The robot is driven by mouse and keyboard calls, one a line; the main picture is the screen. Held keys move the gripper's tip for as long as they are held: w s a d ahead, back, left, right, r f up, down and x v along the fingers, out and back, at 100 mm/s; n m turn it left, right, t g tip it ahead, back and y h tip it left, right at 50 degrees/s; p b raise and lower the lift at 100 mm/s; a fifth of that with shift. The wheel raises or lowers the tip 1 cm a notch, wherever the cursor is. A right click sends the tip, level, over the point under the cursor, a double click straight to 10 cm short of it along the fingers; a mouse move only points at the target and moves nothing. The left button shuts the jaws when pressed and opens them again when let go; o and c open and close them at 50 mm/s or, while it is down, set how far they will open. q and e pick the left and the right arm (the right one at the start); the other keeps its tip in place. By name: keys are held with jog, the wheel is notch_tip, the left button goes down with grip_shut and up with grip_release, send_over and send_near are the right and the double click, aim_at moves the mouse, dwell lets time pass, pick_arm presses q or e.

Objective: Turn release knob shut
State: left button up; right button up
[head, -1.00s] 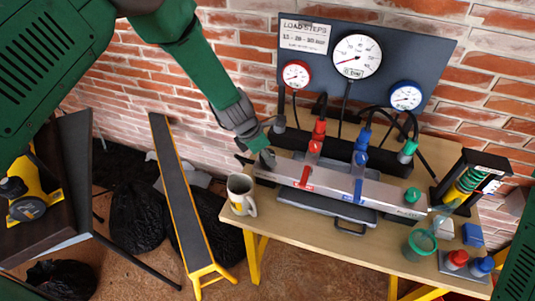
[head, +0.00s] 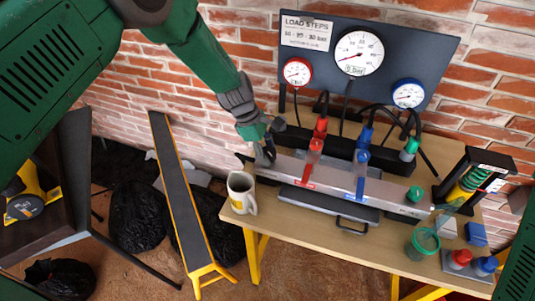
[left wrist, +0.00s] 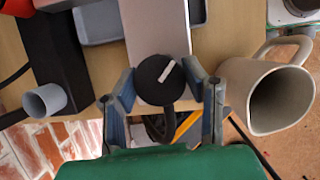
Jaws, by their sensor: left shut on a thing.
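The release knob (left wrist: 151,91) is a round black knob with a white mark, at the near end of a pale metal beam (left wrist: 158,28) in the left wrist view. The mark slants toward the upper right. My left gripper (left wrist: 163,78) has a finger on each side of the knob and is shut on it. In the head view my left gripper (head: 265,154) is at the left end of the beam (head: 385,193), where it largely hides the knob. My right gripper is out of view.
A beige mug (head: 241,192) stands close to the gripper at the table's left edge; it also shows in the left wrist view (left wrist: 268,95). Behind the beam are hoses and a dark gauge panel (head: 440,50).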

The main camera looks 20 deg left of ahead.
pick_arm(q)
jog(key=m+b, duration=0.1)
jog(key=m, duration=0.1)
jog(key=m+g, duration=0.1)
jog(key=m+b, duration=0.1)
jog(key=m, duration=0.1)
jog(key=shift+w+d+m+g+y+b, duration=0.1)
jog(key=shift+w+m+g+y+b, duration=0.2)
jog(key=shift+g, duration=0.1)
jog(key=shift+s+r+m+g+y+b, duration=0.15)
jog(key=shift+m+g+b, duration=0.3)
jog(key=shift+m, duration=0.55)
jog(key=shift+w+r+m+g+y+b, duration=0.1)
jog(key=shift+m+g+y+b, duration=0.3)
jog(key=shift+m, duration=0.6)
jog(key=o, duration=1.2)
jog(key=shift+c, duration=0.2)
jog(key=shift+s+f, duration=0.1)
jog(key=shift+s, duration=0.05)
